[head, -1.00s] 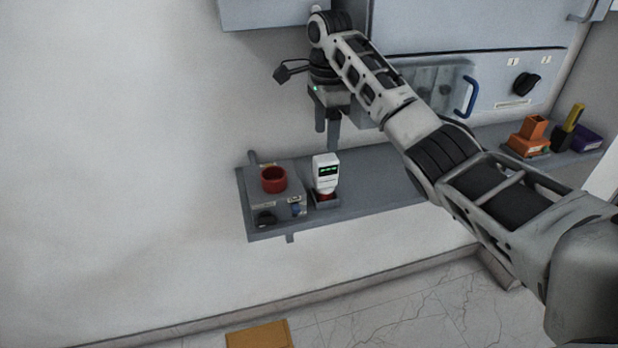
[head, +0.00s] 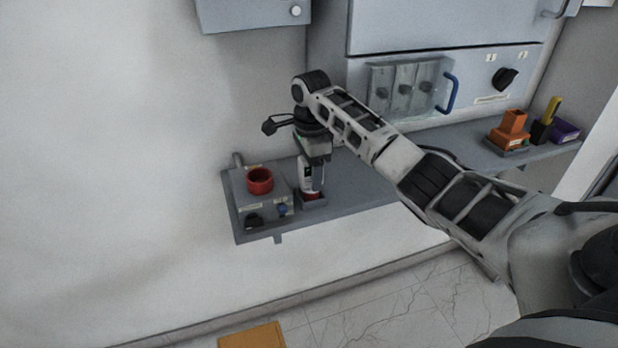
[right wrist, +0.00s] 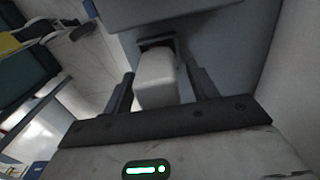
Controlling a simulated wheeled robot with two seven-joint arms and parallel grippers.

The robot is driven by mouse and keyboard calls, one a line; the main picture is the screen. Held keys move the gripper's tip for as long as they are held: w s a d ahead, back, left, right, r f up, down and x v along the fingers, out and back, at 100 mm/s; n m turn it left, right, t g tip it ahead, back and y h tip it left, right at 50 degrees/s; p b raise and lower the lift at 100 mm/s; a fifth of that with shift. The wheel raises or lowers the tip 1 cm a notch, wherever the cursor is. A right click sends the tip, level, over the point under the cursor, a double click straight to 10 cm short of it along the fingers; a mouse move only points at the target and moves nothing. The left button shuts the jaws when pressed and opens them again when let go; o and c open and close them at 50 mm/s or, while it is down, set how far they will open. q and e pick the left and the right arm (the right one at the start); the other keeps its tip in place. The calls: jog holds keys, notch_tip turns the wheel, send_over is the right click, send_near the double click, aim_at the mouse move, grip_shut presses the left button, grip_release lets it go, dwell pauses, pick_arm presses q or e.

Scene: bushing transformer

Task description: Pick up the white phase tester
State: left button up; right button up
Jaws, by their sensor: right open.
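The white phase tester (head: 306,178) stands upright in a small dark holder with a red base (head: 311,196) on the left part of the grey shelf. My right gripper (head: 313,178) has come down over it from above and partly hides it in the head view. In the right wrist view the tester (right wrist: 155,80) sits between the two dark fingers of my right gripper (right wrist: 161,90). The fingers are open, one on each side, with a visible gap at the right finger. My left gripper is not in view.
A grey box with a red ring (head: 260,181) stands just left of the tester on the shelf (head: 360,190). Orange, yellow and purple items (head: 513,123) stand at the shelf's right end. A cabinet with a blue handle (head: 451,93) is behind my arm.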

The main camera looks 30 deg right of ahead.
jog(key=c, duration=1.2)
jog(key=shift+r, duration=0.1)
jog(key=shift+r, duration=0.6)
notch_tip(320, 180, up, 2)
jog(key=shift+r+b, duration=0.2)
jog(key=shift+b, duration=0.15)
jog(key=s+a, duration=0.4)
jog(key=s, duration=1.3)
jog(key=shift+s+a+r+p, duration=0.1)
jog(key=shift+s+r+p, duration=0.1)
jog(key=shift+r, duration=0.95)
jog(key=shift+s+r+p, duration=0.1)
jog(key=shift+r+p, duration=0.1)
jog(key=shift+r, duration=0.9)
